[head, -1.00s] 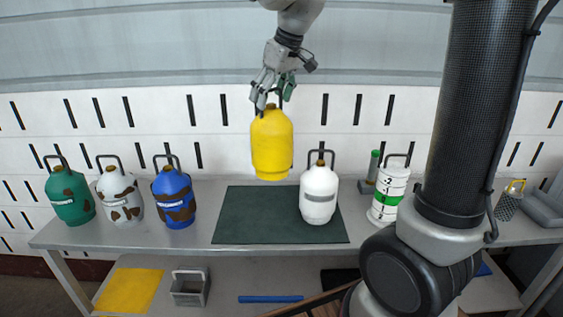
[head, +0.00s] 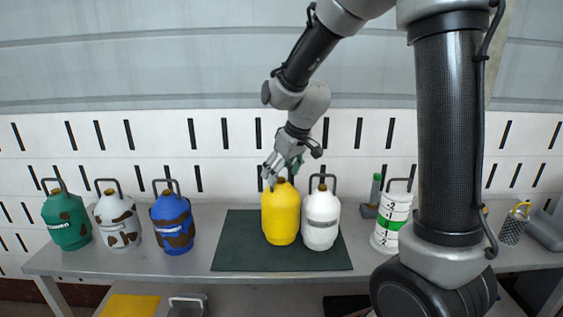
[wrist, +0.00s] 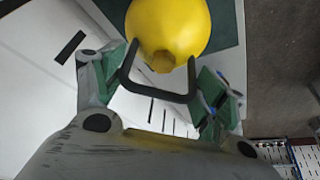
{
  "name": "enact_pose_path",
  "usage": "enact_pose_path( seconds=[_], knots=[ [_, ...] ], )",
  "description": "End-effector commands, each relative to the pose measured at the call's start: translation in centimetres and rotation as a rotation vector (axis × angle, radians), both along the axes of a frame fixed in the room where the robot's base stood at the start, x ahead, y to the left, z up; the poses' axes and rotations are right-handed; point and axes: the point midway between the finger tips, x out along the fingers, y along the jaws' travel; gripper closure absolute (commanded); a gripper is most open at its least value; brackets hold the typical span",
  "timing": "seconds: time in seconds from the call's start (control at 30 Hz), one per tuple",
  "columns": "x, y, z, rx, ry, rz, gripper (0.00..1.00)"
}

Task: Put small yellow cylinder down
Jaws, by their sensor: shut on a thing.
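The small yellow cylinder (head: 281,216) is upright over the dark green mat (head: 235,252), just left of a white cylinder (head: 321,220). I cannot tell if its base touches the mat. My gripper (head: 284,172) is above it and shut on its dark handle. In the wrist view the yellow cylinder (wrist: 170,25) shows at the top. Its handle (wrist: 158,94) lies between the green-padded fingers of my gripper (wrist: 160,88).
Green (head: 66,222), spotted white (head: 117,222) and blue (head: 173,226) cylinders stand on the grey bench left of the mat. A white cylinder with a green band (head: 391,226) stands to the right. The mat's left part is clear.

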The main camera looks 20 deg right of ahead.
Motion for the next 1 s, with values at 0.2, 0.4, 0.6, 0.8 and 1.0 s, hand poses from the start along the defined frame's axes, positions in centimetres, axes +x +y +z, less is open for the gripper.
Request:
enact_pose_path(
  seconds=[0.2, 0.4, 0.6, 0.8, 1.0],
  knots=[
    [0.0, 0.0, -2.4, 0.000, 0.000, 0.000, 0.99],
    [0.1, 0.0, -2.6, 0.000, -0.002, 0.001, 0.99],
    [0.1, 0.0, -2.8, 0.000, -0.002, 0.001, 0.99],
    [0.0, 0.0, -2.9, 0.000, 0.002, 0.000, 0.06],
    [0.0, 0.0, -2.9, 0.000, 0.002, 0.000, 0.06]
  ],
)
